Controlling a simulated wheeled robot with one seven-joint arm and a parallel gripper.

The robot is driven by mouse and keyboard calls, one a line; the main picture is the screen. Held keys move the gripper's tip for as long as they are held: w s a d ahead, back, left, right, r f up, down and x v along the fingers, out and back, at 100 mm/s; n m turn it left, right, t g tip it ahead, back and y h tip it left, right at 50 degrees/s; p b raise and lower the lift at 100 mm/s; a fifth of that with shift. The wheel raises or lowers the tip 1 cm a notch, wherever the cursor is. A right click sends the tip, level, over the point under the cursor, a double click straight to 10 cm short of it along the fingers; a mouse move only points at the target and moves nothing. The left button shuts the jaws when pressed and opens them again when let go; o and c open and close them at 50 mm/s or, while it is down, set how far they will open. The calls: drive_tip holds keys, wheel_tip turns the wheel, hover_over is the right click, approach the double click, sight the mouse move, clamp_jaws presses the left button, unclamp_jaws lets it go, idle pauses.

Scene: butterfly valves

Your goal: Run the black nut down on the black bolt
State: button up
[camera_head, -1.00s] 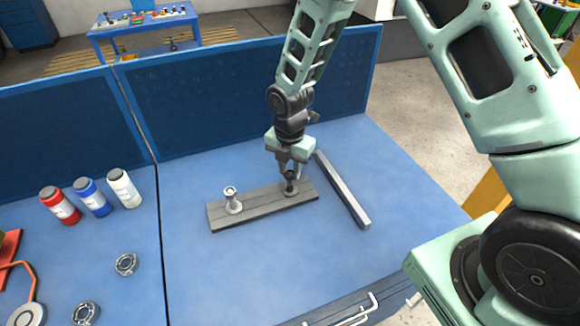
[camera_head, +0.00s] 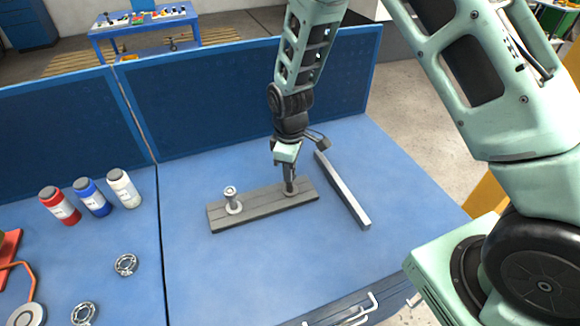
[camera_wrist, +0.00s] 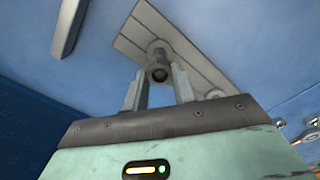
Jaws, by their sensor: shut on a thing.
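A grey plank (camera_head: 258,208) lies on the blue bench top, and it also shows in the wrist view (camera_wrist: 198,62). My gripper (camera_head: 289,186) points down at the right end of the plank, over the black bolt. In the wrist view my gripper's fingers (camera_wrist: 160,79) stand on both sides of the dark nut (camera_wrist: 158,73) and are shut on it. The black bolt is mostly hidden by the fingers and nut, so how far down the nut sits cannot be told. A silver bolt (camera_head: 232,203) stands upright at the plank's left end.
A grey bar (camera_head: 342,190) lies right of the plank. Red (camera_head: 60,206), blue (camera_head: 93,197) and white (camera_head: 124,188) bottles stand at the left, with ring parts (camera_head: 126,265) in front of them. A blue panel (camera_head: 240,95) closes the back. The bench front is clear.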

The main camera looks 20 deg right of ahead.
drive_tip(key=m+p, duration=0.1)
drive_tip(key=m, duration=0.4)
drive_tip(key=shift+r, duration=0.15)
drive_tip(key=m, duration=0.3)
drive_tip(key=o, duration=0.8)
drive_tip(key=shift+c, duration=0.2)
